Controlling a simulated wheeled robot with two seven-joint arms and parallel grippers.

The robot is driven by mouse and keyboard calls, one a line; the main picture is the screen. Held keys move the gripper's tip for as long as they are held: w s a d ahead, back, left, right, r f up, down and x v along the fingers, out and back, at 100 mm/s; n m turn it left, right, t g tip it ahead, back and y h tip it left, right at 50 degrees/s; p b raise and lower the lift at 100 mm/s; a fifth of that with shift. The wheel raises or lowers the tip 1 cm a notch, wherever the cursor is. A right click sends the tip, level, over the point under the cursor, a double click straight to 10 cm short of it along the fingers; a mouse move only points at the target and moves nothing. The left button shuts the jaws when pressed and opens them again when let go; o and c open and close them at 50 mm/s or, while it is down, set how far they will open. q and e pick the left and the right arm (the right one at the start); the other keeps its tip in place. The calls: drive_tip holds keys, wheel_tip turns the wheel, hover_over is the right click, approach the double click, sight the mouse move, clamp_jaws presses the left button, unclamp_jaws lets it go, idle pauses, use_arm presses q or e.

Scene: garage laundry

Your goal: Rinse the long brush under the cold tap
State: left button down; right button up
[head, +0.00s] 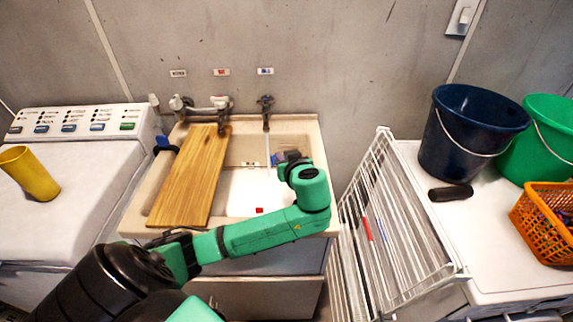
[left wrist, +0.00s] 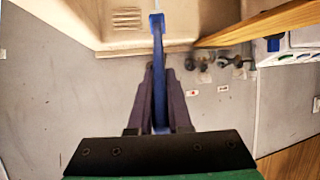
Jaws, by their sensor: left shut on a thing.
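My left gripper (head: 287,157) is over the right part of the sink (head: 311,150), below the cold tap (head: 266,106) under the blue label. It is shut on the long blue brush (left wrist: 158,75), whose handle lies between the fingers in the left wrist view. In the head view only a small blue part of the brush (head: 275,160) shows beside the gripper; the rest is hidden. A thin pale stream drops from the cold tap towards the brush's end. Whether it wets the bristles is unclear. My right gripper is not in view.
A wooden board (head: 190,180) lies across the sink's left part. The mixer tap (head: 205,103) is above it. A white rack (head: 385,215) stands right of the sink. Buckets (head: 465,135), an orange basket (head: 550,222) and a yellow cup (head: 30,174) stand on machines either side.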

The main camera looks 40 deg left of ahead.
use_arm(q)
drive_tip(key=b+x, duration=0.1)
drive_tip(key=x, duration=0.2)
drive_tip(key=r+b+x, duration=0.1)
drive_tip(key=x, duration=0.2)
drive_tip(key=b+x, duration=0.1)
drive_tip(key=x, duration=0.2)
drive_tip(key=shift+w+a+r+b, duration=0.15)
drive_tip(key=shift+w+a+b, duration=0.15)
drive_tip(key=shift+b, duration=0.1)
drive_tip(key=shift+w+a, duration=0.35)
drive_tip(key=shift+a, duration=0.1)
drive_tip(key=shift+d, duration=0.1)
drive_tip(key=shift+s+d, duration=0.2)
drive_tip(key=shift+d, duration=0.05)
drive_tip(key=shift+s+d+r+p, duration=0.1)
drive_tip(key=shift+s+d+p, duration=0.15)
drive_tip(key=shift+s+d, duration=0.6)
drive_tip(key=shift+s+d+f+p, duration=0.1)
drive_tip(key=shift+s+d+p, duration=0.1)
drive_tip(key=shift+s+d, duration=0.65)
drive_tip(key=shift+s+d+r+p, duration=0.1)
drive_tip(key=shift+s+d+p, duration=0.15)
drive_tip(key=shift+s+d, duration=0.65)
drive_tip(key=shift+w+d, duration=0.25)
drive_tip(key=shift+w, duration=0.1)
